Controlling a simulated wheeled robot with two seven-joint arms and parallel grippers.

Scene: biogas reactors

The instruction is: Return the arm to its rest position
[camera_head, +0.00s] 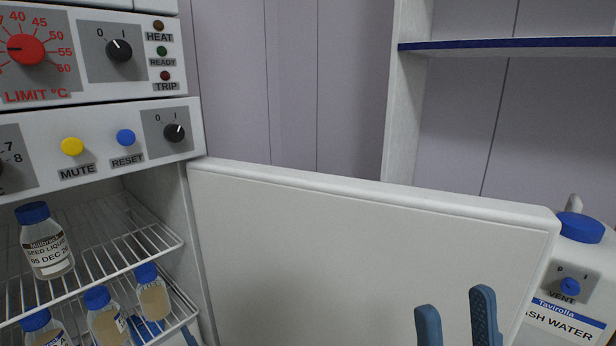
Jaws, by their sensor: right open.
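My right gripper (456,318) shows at the bottom edge, right of centre. Its two blue fingers stand apart with nothing between them. It is in front of the open white door (370,255) of the incubator cabinet (165,225); I cannot tell whether it touches the door. The rest of the right arm is below the picture. A small blue part shows low in the cabinet, at the bottom edge, and I cannot tell what it is. My left gripper is not clearly in view.
Blue-capped bottles (46,245) stand on wire shelves (100,240) inside the cabinet. The control panel (100,145) has knobs and buttons. A wash water container (585,262) stands at the right, beyond the door's edge. An empty shelf (510,44) is at the upper right.

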